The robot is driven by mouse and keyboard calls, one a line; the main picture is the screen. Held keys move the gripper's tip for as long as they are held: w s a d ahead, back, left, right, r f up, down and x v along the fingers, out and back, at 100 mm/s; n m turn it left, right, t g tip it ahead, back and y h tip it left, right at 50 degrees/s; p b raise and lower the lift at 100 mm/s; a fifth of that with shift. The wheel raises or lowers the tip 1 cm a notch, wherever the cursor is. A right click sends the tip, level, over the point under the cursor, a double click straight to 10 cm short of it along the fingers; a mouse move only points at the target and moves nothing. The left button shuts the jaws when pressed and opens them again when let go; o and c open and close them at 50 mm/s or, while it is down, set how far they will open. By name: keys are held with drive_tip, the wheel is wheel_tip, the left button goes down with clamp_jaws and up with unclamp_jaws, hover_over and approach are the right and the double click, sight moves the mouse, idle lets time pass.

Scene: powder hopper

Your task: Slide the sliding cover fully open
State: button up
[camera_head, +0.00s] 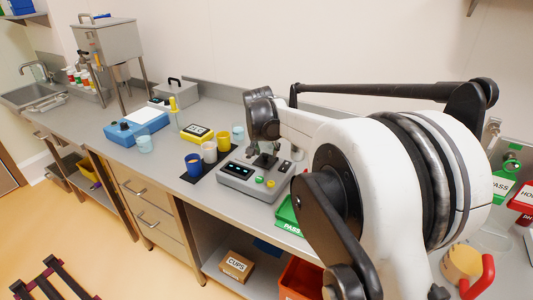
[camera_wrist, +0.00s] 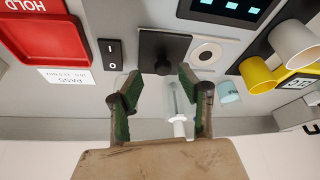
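A black square plate with a raised knob (camera_wrist: 163,52), which looks like the sliding cover, sits on the grey control unit (camera_head: 236,181). It lies between a black rocker switch (camera_wrist: 111,52) and a round white-ringed part (camera_wrist: 206,54). What lies under the plate is hidden. My gripper (camera_wrist: 158,82) is open, its green-padded fingers spread on either side of the knob's line and empty. In the head view my gripper (camera_head: 265,160) hangs over the control unit, and my arm hides part of it. I cannot tell whether the fingers touch the plate.
Blue (camera_head: 193,165), cream (camera_head: 209,151) and yellow (camera_head: 223,141) cups stand left of the unit. A clear syringe-like item (camera_wrist: 177,112) shows between my fingers. The metal hopper (camera_head: 106,42) stands at the far left.

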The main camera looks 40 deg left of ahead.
drive_tip(key=v, duration=1)
drive_tip(key=shift+r, duration=0.15)
drive_tip(key=shift+s+d, duration=0.1)
